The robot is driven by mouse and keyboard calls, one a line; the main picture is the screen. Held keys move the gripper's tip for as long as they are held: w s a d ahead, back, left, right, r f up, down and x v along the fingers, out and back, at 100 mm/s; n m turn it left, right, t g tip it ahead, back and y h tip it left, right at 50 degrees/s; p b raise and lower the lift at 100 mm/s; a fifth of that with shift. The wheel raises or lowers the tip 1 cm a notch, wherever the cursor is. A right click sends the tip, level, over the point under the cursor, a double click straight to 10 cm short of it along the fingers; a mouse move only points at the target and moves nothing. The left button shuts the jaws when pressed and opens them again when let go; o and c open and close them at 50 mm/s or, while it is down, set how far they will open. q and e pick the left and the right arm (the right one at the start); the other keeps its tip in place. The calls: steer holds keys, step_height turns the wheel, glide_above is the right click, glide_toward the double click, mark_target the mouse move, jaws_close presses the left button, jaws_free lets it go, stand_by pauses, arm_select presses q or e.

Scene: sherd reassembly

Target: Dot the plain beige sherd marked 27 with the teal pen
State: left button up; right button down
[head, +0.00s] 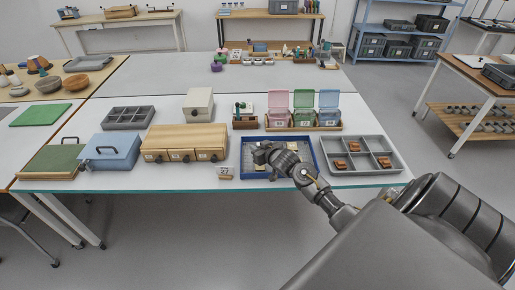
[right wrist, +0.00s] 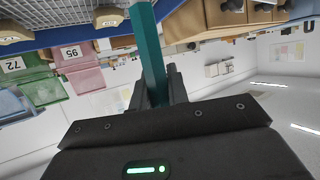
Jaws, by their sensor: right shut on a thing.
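My right gripper (head: 262,155) is over the blue tray (head: 317,170) and shut on the teal pen (right wrist: 150,50), which runs up between the fingers in the right wrist view. In the head view the gripper hides most of the pen. A small beige sherd (head: 260,167) lies in the tray beside the gripper. The right wrist view shows beige sherds on a mesh, one (right wrist: 14,33) at the left and one (right wrist: 108,17) near the pen. I cannot read a 27 on any of them. My left gripper is not in view.
A small number card (head: 226,171) stands left of the blue tray. A grey compartment tray (head: 391,168) with brown sherds is at the right. Pink, green and blue bins (head: 303,115) and a wooden drawer box (head: 185,139) stand behind and left. The table's front edge is close.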

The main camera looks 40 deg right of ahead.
steer(key=shift+f+b, duration=0.4)
steer(key=shift+f, duration=0.25)
stand_by(0.8)
stand_by(1.6)
steer(key=shift+p, duration=0.3)
step_height(320, 180, up, 7)
steer(key=p, duration=0.7)
